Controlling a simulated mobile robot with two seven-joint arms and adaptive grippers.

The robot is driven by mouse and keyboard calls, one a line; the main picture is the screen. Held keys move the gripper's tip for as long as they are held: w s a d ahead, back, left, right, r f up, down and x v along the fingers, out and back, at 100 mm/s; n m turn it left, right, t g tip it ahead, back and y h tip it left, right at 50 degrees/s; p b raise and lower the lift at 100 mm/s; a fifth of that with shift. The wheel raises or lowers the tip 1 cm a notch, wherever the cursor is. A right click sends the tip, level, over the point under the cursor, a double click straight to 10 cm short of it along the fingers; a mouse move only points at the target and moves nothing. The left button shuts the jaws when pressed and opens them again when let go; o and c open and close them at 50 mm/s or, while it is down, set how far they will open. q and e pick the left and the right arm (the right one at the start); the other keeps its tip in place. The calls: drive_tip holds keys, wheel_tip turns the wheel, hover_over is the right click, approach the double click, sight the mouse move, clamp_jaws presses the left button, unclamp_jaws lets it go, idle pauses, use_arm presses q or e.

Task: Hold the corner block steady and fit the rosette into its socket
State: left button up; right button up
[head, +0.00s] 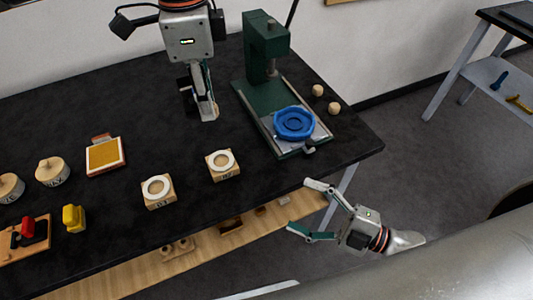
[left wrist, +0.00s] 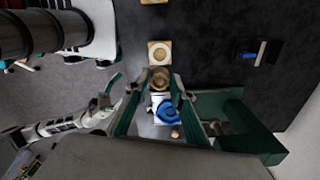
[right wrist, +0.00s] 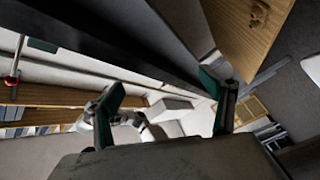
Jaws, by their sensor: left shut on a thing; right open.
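My left gripper (head: 203,108) hangs over the back of the black table, left of the green press. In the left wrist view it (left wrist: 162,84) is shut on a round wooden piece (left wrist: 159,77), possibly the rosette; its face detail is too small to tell. Two square wooden blocks with white rings, (head: 158,190) and (head: 222,164), sit on the table in front; I cannot tell whether either is the corner block. A blue round holder (head: 294,123) lies on the press plate. My right gripper (head: 300,207) is open and empty, off the table's front edge; its fingers also show in the right wrist view (right wrist: 163,95).
The green press (head: 264,55) stands at the back right, with two wooden knobs (head: 326,99) beside it. At left are lidded wooden pots (head: 52,171), an orange pad (head: 105,156), a red stamp (head: 28,227) and a yellow block (head: 74,217). A wooden shelf (head: 130,275) runs below.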

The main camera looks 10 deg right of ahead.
drive_tip(key=s+a+r+n+g+y, duration=0.1)
drive_tip(key=a+r+n+g+y, duration=0.2)
drive_tip(key=a+r+n+g, duration=0.5)
drive_tip(key=s+a+r+n+g+y, duration=0.1)
drive_tip(key=a+r+n+g+y, duration=0.15)
drive_tip(key=r, duration=0.85)
drive_tip(key=n+t+h, duration=0.4)
drive_tip(key=n+h, duration=0.3)
drive_tip(key=n, duration=0.9)
approach(214, 161)
drive_tip(key=s+d+r, duration=0.1)
drive_tip(key=s+d, duration=0.1)
drive_tip(key=shift+s+d+r, duration=0.25)
drive_tip(key=shift+d+r, duration=0.05)
drive_tip(key=shift+r, duration=0.1)
drive_tip(key=shift+w+d+h, duration=0.1)
drive_tip(key=shift+w+h, duration=0.15)
drive_tip(key=shift+w+n+t, duration=0.2)
drive_tip(key=shift+n+t, duration=0.05)
drive_tip(key=shift+w+a+f, duration=0.15)
drive_tip(key=shift+a, duration=0.2)
drive_tip(key=x, duration=1.1)
drive_tip(key=shift+f, duration=0.1)
